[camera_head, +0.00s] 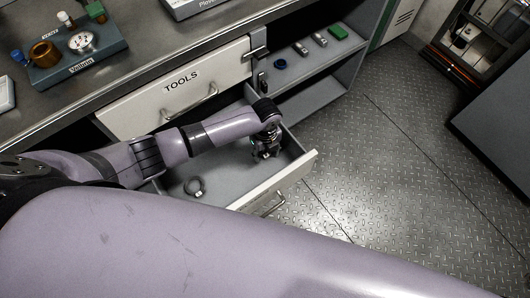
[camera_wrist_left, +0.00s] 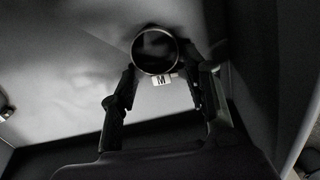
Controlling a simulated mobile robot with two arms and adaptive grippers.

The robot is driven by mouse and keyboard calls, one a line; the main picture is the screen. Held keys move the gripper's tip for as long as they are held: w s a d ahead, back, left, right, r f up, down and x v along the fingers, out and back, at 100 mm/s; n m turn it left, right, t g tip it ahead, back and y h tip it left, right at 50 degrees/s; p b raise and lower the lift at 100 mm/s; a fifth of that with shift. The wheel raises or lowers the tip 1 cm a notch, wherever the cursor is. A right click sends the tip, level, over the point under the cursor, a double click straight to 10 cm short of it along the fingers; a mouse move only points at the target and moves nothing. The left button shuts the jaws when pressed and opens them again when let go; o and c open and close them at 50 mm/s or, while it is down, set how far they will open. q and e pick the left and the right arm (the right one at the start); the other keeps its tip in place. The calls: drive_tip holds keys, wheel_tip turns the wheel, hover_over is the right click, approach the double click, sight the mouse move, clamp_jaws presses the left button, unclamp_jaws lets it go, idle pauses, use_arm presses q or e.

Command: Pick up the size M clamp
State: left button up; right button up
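The size M clamp (camera_wrist_left: 155,50) is a dark ring with a pale rim and a white "M" tag (camera_wrist_left: 161,79), in the left wrist view. It lies in the open drawer (camera_head: 222,176). My left gripper (camera_wrist_left: 160,72) is open, with its two fingers apart on either side of the tag and the ring just at or beyond the fingertips. I cannot tell whether they touch it. In the head view my left gripper (camera_head: 266,150) reaches down into the drawer's right part and hides the clamp there. My right gripper is not in view.
Another ring clamp (camera_head: 195,187) lies in the drawer's left part. The closed "TOOLS" drawer (camera_head: 180,92) is above, under the worktop. A shelf (camera_head: 305,62) to the right holds small parts. A purple link of mine fills the foreground.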

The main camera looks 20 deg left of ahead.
use_arm(q)
drive_tip(key=c, duration=0.7)
